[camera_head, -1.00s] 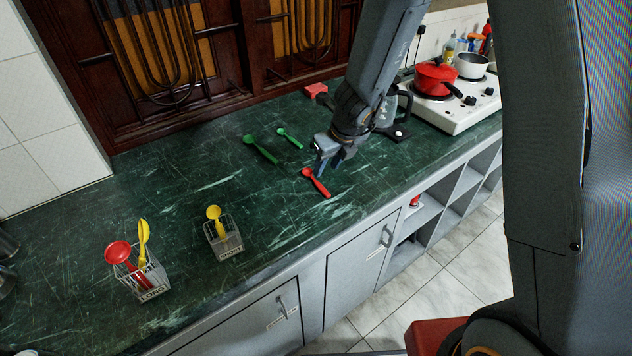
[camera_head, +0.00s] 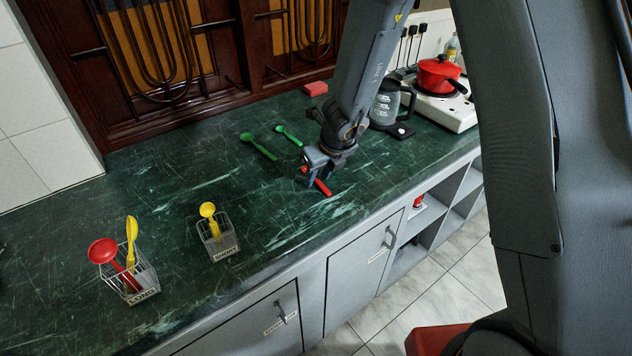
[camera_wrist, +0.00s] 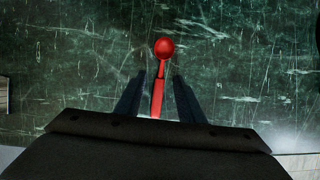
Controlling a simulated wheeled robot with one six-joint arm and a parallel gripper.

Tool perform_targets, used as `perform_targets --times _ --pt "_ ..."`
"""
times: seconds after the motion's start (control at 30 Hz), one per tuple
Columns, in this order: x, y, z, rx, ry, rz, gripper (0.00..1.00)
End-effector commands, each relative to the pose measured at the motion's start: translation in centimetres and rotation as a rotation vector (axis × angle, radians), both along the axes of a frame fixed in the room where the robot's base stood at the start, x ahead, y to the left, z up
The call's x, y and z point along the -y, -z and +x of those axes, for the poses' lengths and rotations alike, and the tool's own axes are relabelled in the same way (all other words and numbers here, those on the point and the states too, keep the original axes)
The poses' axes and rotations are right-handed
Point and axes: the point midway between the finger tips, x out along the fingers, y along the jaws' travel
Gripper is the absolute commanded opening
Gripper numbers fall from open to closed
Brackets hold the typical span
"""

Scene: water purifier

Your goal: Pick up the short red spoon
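The short red spoon (camera_head: 321,186) lies on the green counter, partly hidden behind my gripper in the head view. In the wrist view the spoon (camera_wrist: 163,50) points its bowl away from me, and its handle runs between my fingers. My gripper (camera_wrist: 158,80) is open, with a finger on each side of the handle and a gap showing on both sides. In the head view my gripper (camera_head: 310,180) is low over the spoon. The handle's near end is hidden by the gripper body.
Two green spoons (camera_head: 262,148) (camera_head: 288,135) lie left of my gripper. A LONG basket (camera_head: 143,295) holds a red and a yellow spoon; a SHORT basket (camera_head: 222,250) holds a yellow one. A kettle (camera_head: 388,103) and a stove (camera_head: 447,110) stand right. Counter between baskets and gripper is clear.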

Motion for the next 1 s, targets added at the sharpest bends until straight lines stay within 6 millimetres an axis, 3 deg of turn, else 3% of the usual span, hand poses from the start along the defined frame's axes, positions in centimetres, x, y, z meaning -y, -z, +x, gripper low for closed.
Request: perform_targets --times 0.3,0.53,1.0 --pt "0.01 0.25 -0.01 0.0 0.0 0.0 0.35" --pt "0.01 0.2 -0.02 -0.001 0.0 -0.001 0.0" --pt "0.01 -0.62 -0.07 0.0 0.0 0.0 0.0"
